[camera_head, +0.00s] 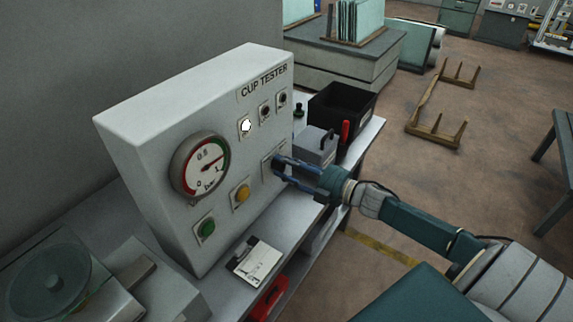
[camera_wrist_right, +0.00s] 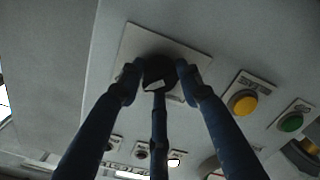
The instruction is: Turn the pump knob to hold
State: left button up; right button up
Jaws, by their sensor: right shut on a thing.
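The cup tester (camera_head: 170,120) is a pale box on a bench, with its panel facing right. The pump knob (camera_wrist_right: 158,72) is dark with a pale mark, on a light square plate (camera_wrist_right: 190,52) in the right wrist view. My right gripper (camera_head: 280,168) reaches the panel from the right, and its blue fingers close around the knob. In the head view the fingers hide the knob, and the plate's lettering is too small to read. The wrist view also shows my right gripper (camera_wrist_right: 158,80) with fingers on both sides of the knob. My left gripper is out of view.
A round gauge (camera_head: 200,166), a yellow button (camera_head: 241,194), a green button (camera_head: 206,228) and a lit white lamp (camera_head: 246,126) are on the panel. A grey box (camera_head: 314,148) and black bin (camera_head: 342,103) stand behind my gripper. A clipboard (camera_head: 258,264) lies in front.

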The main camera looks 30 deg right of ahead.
jog(key=shift+f, duration=0.1)
jog(key=shift+c, duration=0.2)
jog(key=o, duration=1.2)
jog(key=shift+c, duration=0.2)
jog(key=v, duration=1.2)
jog(key=shift+s+a, duration=0.1)
